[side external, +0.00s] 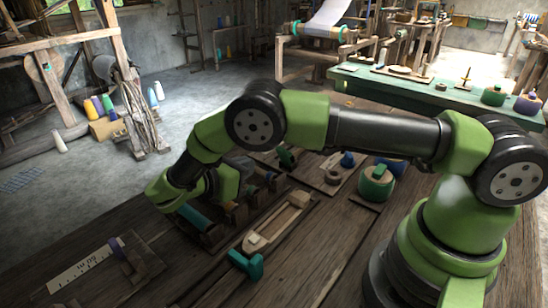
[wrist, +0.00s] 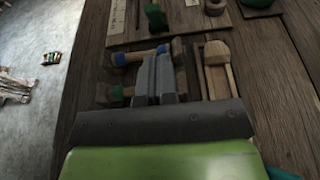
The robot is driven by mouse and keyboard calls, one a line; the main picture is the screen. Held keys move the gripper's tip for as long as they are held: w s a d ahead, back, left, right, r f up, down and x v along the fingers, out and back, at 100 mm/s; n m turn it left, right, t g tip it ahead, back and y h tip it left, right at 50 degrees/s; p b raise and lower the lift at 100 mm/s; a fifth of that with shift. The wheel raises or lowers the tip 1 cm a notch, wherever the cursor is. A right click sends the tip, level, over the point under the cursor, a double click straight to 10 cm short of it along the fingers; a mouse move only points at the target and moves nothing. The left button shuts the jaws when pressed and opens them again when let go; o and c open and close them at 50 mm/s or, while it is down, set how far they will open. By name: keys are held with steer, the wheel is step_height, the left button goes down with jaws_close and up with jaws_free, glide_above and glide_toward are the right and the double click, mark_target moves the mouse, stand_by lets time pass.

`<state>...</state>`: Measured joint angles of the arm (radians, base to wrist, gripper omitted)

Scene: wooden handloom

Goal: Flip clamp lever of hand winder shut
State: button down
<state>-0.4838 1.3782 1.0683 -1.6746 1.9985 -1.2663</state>
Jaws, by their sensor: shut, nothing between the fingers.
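In the wrist view, my gripper (wrist: 156,76) has its two grey fingers together, with nothing between them. They reach over a low wooden frame with a blue-collared rod (wrist: 139,56), which may be the hand winder. The fingers cover part of this frame, and I cannot tell whether they touch it. The clamp lever cannot be made out for certain, nor its position. In the side external view, wooden blocks and a teal roller (side external: 198,217) lie beneath my wrist. My arm hides much of that spot and the fingertips are not clear.
A long wooden piece with a rounded end (wrist: 217,52) lies right of the fingers. A teal clamp-like object (side external: 246,264) and a board with a ruler (side external: 82,272) lie nearer the side camera. A green round container (side external: 376,183) stands toward my base. Bare planks lie between.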

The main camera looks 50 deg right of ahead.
mark_target(284, 149)
steer(key=x, duration=1)
steer(key=shift+d+r+y, duration=0.45)
steer(key=shift+y, duration=0.25)
stand_by(0.5)
steer(key=shift+d+r+y, duration=0.35)
steer(key=shift+d+y, duration=0.05)
steer(key=shift+y, duration=0.2)
steer(key=shift+d+r+y, duration=0.35)
steer(key=shift+d+y, duration=0.35)
steer(key=shift+y, duration=0.2)
steer(key=shift+d+r, duration=0.1)
steer(key=shift+d, duration=0.3)
steer(key=shift+r, duration=0.85)
